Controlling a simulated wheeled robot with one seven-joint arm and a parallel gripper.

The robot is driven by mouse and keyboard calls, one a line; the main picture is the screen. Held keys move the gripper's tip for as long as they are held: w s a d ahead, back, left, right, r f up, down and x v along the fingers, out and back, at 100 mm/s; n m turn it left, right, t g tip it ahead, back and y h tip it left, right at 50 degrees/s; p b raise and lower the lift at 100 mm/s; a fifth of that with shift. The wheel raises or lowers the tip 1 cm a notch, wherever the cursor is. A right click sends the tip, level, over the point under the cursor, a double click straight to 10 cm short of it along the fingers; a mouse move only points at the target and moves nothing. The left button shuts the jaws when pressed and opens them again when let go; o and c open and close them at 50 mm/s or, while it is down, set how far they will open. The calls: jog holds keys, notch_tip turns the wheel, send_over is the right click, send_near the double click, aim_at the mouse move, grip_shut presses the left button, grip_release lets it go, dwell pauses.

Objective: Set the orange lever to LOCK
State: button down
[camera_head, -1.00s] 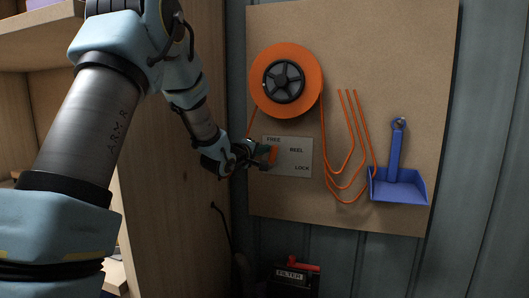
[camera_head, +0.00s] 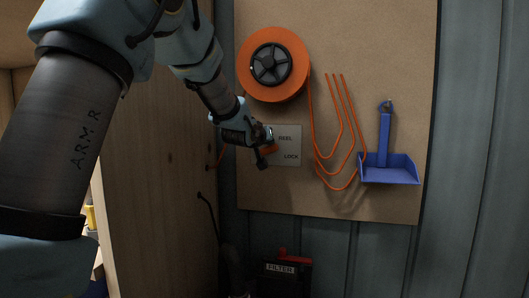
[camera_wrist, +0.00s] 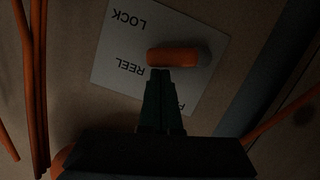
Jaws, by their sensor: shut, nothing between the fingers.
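The orange lever (camera_head: 269,149) is on a pale label plate (camera_head: 295,147) on the brown board. In the wrist view the lever (camera_wrist: 172,57) lies across the plate, its free end pointing between the REEL and LOCK labels. My gripper (camera_wrist: 160,73) is shut and empty. Its fingertips are right beside the lever on the FREE and REEL side; whether they touch it I cannot tell. In the head view my gripper (camera_head: 264,143) covers the FREE label and part of the lever.
An orange reel (camera_head: 271,65) hangs above the plate, with orange cord (camera_head: 340,130) looped to the right. A blue dustpan (camera_head: 388,168) hangs farther right. A wooden cabinet side (camera_head: 165,170) stands left of the board. A dark FILTER box (camera_head: 287,278) is below.

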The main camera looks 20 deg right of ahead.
jog(key=shift+s+d+f+m+b, duration=0.2)
jog(key=shift+f+b, duration=0.1)
jog(key=shift+b, duration=0.2)
jog(key=shift+s+d+f+m+b, duration=0.1)
jog(key=shift+f+m+b, duration=0.15)
jog(key=shift+b, duration=0.2)
jog(key=shift+s+d+f+b, duration=0.15)
jog(key=shift+d+f+b, duration=0.1)
jog(key=shift+b, duration=0.3)
